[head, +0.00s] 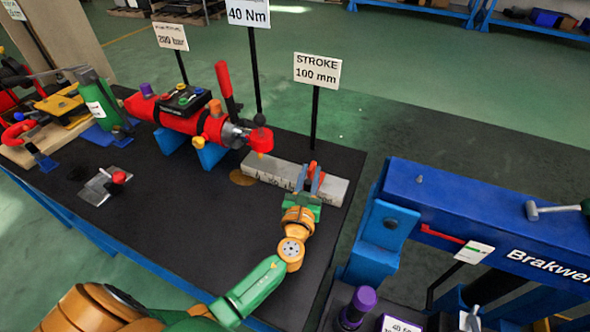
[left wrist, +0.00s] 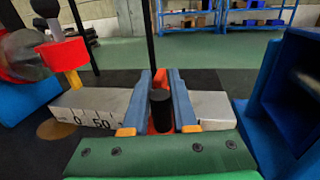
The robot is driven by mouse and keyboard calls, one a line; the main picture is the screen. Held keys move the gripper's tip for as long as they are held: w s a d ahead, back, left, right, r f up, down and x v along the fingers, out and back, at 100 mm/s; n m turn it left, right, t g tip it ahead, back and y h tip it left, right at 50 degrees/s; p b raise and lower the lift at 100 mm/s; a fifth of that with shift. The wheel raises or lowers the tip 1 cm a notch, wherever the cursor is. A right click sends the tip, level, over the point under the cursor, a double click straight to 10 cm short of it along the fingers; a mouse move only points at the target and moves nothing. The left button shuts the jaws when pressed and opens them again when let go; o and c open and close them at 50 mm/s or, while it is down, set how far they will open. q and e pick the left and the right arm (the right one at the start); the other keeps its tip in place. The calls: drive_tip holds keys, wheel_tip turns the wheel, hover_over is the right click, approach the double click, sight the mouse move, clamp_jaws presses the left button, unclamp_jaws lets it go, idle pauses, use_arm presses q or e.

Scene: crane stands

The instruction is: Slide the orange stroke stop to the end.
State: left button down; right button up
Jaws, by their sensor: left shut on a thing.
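The orange stroke stop (left wrist: 174,78) shows between my left gripper's two blue fingers in the left wrist view, with a dark round knob in front of it. In the head view, the stop (head: 312,167) is a small orange-red patch between the fingers. It sits on a pale grey scale bar (head: 270,171), to the right of the bar's middle. My left gripper (head: 308,184) is shut on the stop. Marks behind the fingers are hidden. My right gripper is not seen.
A red pump-like unit (head: 178,115) stands left of the bar, its red end (head: 261,140) close to the bar's left end. A "STROKE 100 mm" sign (head: 317,70) stands behind the bar. A blue press frame (head: 470,215) stands to the right. The dark tabletop (head: 200,245) in front is mostly clear.

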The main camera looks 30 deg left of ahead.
use_arm(q)
drive_tip(key=d, duration=0.5)
drive_tip(key=shift+w+d+f+b, duration=0.1)
drive_tip(key=shift+w+b, duration=0.05)
drive_tip(key=shift+b, duration=0.15)
drive_tip(key=shift+d, duration=0.3)
drive_tip(key=c, duration=0.7)
unclamp_jaws()
drive_tip(key=shift+w, duration=0.1)
drive_tip(key=shift+c, duration=0.2)
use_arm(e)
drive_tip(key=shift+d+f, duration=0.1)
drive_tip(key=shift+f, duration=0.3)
use_arm(q)
drive_tip(key=v, duration=0.7)
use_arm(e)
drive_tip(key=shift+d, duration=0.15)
